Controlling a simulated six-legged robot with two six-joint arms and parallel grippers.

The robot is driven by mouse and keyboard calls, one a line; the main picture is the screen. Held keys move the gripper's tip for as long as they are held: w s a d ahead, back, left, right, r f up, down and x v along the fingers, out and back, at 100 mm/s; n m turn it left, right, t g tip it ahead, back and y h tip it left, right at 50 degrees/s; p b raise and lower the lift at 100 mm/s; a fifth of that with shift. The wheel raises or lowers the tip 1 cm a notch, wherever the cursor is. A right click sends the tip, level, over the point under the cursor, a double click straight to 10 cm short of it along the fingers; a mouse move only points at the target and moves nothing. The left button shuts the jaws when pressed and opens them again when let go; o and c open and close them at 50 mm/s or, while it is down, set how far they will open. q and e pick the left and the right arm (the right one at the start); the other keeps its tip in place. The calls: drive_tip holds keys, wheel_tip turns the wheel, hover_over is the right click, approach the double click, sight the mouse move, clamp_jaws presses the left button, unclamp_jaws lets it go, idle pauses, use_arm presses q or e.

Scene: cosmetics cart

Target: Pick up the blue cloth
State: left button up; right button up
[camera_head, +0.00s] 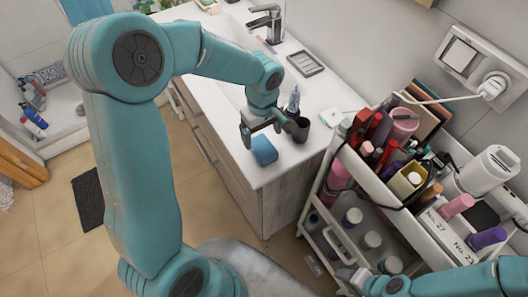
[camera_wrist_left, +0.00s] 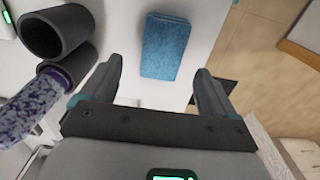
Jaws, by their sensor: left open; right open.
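The blue cloth (camera_head: 264,149), a small folded block, lies on the white counter near its front edge. In the left wrist view the cloth (camera_wrist_left: 166,46) shows between and beyond my open fingers. My left gripper (camera_head: 265,136) is open and empty, just above and behind the cloth; it also shows in the left wrist view (camera_wrist_left: 157,73). I see no contact with the cloth. My right gripper (camera_head: 350,278) is low at the bottom of the head view, beside the cart, open and partly cut off from clear sight.
A dark cup (camera_head: 300,132) stands close to the right of my left gripper, with a purple patterned item (camera_wrist_left: 38,98) beside it in the wrist view. A faucet (camera_head: 268,22) and soap tray (camera_head: 306,63) are further back. The crowded cosmetics cart (camera_head: 345,165) stands right.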

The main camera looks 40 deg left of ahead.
sight(262, 145)
use_arm(q)
drive_tip(key=shift+a+f, duration=0.1)
drive_tip(key=shift+f, duration=0.2)
drive_tip(key=shift+s+f, duration=0.1)
drive_tip(key=shift+f, duration=0.05)
wheel_tip(262, 145, down, 5)
drive_tip(key=shift+r+b, duration=0.1)
drive_tip(key=shift+b, duration=1.15)
drive_tip(key=shift+r, duration=0.2)
drive_tip(key=shift+s+r, duration=0.1)
drive_tip(key=shift+s, duration=0.1)
drive_tip(key=c, duration=0.4)
drive_tip(key=shift+w, duration=0.1)
drive_tip(key=c, duration=0.6)
